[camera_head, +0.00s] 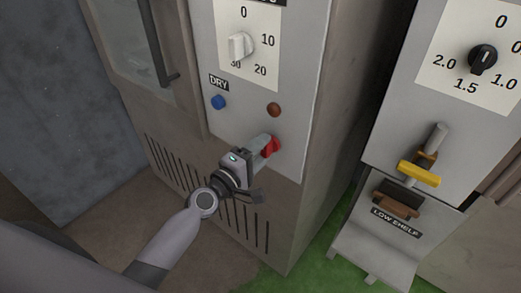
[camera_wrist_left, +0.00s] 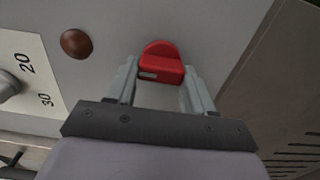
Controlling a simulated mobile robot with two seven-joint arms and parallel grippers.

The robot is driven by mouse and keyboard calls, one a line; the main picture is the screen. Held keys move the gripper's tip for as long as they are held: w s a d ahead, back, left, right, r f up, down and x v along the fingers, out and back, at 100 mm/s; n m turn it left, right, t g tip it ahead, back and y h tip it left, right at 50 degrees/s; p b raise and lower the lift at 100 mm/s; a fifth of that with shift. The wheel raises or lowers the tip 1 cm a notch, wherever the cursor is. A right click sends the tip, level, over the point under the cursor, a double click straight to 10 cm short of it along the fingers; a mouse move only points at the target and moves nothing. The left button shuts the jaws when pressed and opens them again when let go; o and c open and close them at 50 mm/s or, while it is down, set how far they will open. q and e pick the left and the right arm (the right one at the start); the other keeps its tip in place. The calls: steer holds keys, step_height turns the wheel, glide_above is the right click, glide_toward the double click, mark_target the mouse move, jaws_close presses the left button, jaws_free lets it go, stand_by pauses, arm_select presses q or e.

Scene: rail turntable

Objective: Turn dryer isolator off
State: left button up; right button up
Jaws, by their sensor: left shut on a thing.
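The dryer isolator is a red rotary knob (camera_head: 271,146) low on the grey dryer panel, below the brown button. It also shows in the left wrist view as a red knob with a raised bar (camera_wrist_left: 160,65). My left gripper (camera_head: 262,145) is at the knob, with one finger on each side of its bar; it is shut on the knob. In the left wrist view the gripper (camera_wrist_left: 160,80) straddles the bar. Part of the knob is hidden by the fingers in the head view. My right gripper is not in view.
The dryer panel (camera_head: 292,60) has a white timer dial (camera_head: 240,45), a blue button (camera_head: 218,102) and a brown button (camera_head: 274,109). A second cabinet at right has a black dial (camera_head: 482,58) and a yellow handle (camera_head: 419,173) above a "LOW SHELF" label.

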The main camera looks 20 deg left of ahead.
arm_select(q)
steer(key=o, duration=0.9)
steer(key=shift+o, duration=0.6)
steer(key=shift+w, duration=0.15)
steer(key=v, duration=0.7)
steer(key=s+f+m+g+y+p, duration=0.2)
steer(key=s+f+m+g, duration=0.1)
steer(key=s+f+m, duration=0.3)
steer(key=s+a+f+m+g+y+p, duration=0.1)
steer(key=s+f+m+g+y+p, duration=0.1)
steer(key=s+f+m, duration=0.4)
steer(key=s+m+g, duration=0.1)
steer(key=s+m, duration=0.3)
steer(key=s, duration=0.2)
steer(key=shift+a+f+m+g, duration=0.3)
